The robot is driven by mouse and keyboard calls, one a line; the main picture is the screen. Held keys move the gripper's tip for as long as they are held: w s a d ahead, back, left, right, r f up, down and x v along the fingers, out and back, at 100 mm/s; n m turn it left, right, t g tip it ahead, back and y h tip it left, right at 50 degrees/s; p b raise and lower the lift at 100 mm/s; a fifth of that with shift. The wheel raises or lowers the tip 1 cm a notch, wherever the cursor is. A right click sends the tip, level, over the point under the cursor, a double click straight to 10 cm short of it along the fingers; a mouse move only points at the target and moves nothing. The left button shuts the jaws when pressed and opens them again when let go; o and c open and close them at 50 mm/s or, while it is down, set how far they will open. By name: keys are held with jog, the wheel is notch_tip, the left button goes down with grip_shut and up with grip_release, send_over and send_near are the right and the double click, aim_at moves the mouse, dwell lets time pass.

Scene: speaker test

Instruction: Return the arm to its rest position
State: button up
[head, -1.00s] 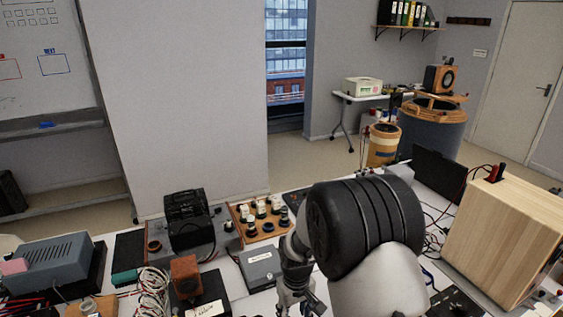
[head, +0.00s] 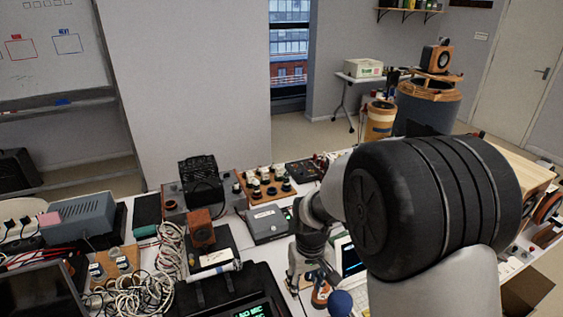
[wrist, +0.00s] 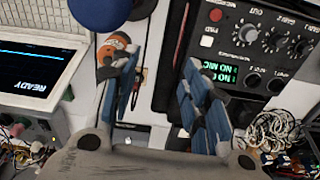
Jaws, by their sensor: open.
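My arm (head: 430,210) fills the right middle of the head view, bent with a large black joint cap. My gripper (head: 308,275) hangs down over the table and is partly hidden in the head view. In the wrist view my gripper (wrist: 160,75) is open, its blue-padded fingers apart with nothing held between them. A small orange item (wrist: 113,48) lies close by the left finger; I cannot tell whether they touch. A blue ball-shaped item (wrist: 100,12) is just beyond it, also in the head view (head: 340,302).
A black audio unit (wrist: 255,50) with knobs and a green display is right of the fingers. A screen reading READY (wrist: 35,70) is at left. A grey box (head: 266,222), tangled cables (head: 135,295) and a wooden speaker box (head: 515,165) crowd the table.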

jog(key=s+d+r+m+t, duration=0.1)
jog(key=s+d+r, duration=0.2)
jog(key=s+r, duration=0.5)
jog(key=s+d+r+m+t, duration=0.1)
jog(key=s+d+r+t, duration=0.15)
jog(key=s+r, duration=0.6)
jog(key=s+d+r+m, duration=0.1)
jog(key=s+d+r, duration=0.1)
jog(key=s, duration=0.5)
jog(key=shift+s+d+r+m, duration=0.3)
jog(key=shift+r+m, duration=0.1)
jog(key=shift+r, duration=0.1)
